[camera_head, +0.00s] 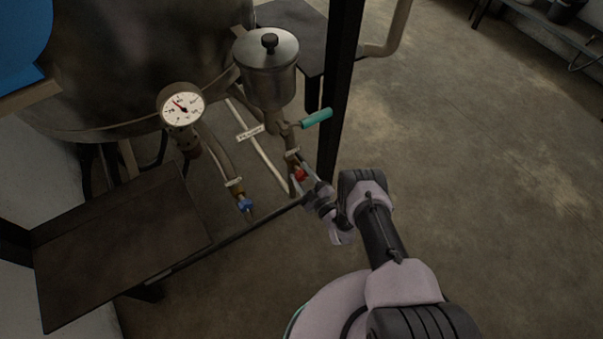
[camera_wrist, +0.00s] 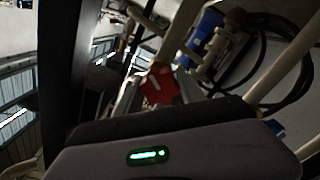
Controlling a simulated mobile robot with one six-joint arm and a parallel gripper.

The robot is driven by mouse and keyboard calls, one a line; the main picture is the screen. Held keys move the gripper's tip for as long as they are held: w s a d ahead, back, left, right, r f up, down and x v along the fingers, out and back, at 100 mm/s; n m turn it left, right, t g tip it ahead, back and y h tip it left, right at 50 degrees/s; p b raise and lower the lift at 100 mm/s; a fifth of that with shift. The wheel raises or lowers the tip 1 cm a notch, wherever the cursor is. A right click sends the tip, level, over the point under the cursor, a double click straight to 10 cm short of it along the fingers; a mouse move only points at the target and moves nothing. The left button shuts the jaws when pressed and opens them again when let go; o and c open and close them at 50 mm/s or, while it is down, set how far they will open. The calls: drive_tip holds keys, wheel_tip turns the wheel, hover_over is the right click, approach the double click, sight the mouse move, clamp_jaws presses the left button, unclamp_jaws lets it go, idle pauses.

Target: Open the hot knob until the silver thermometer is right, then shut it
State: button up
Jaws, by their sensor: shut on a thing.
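The red knob (camera_head: 300,175) sits on a pipe below the silver cup-shaped vessel. My gripper (camera_head: 308,184) is shut on this red knob, reaching it from the lower right. In the wrist view the red knob (camera_wrist: 159,86) shows with a pale mark on its face, between the fingers. A round white-faced dial thermometer (camera_head: 182,107) in a dull metal case is on the left, with a red needle pointing to the upper left. Its numbers are too small to read. A blue knob (camera_head: 245,205) is on another pipe to the left of the red one.
A silver lidded vessel (camera_head: 267,66) with a teal lever (camera_head: 317,118) stands above the red knob. A black post (camera_head: 339,95) rises just behind my gripper. A dark shelf (camera_head: 120,245) is at lower left. The floor on the right is clear.

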drive_tip(key=shift+f+n, duration=0.1)
drive_tip(key=shift+n, duration=0.8)
drive_tip(key=shift+s, duration=0.1)
drive_tip(key=o, duration=1.4)
drive_tip(key=shift+c, duration=0.2)
drive_tip(key=shift+d, duration=0.1)
drive_tip(key=p+v, duration=0.1)
drive_tip(key=v, duration=1.6)
drive_tip(key=shift+p, duration=0.3)
drive_tip(key=shift+s+d, duration=0.1)
drive_tip(key=shift+s, duration=0.05)
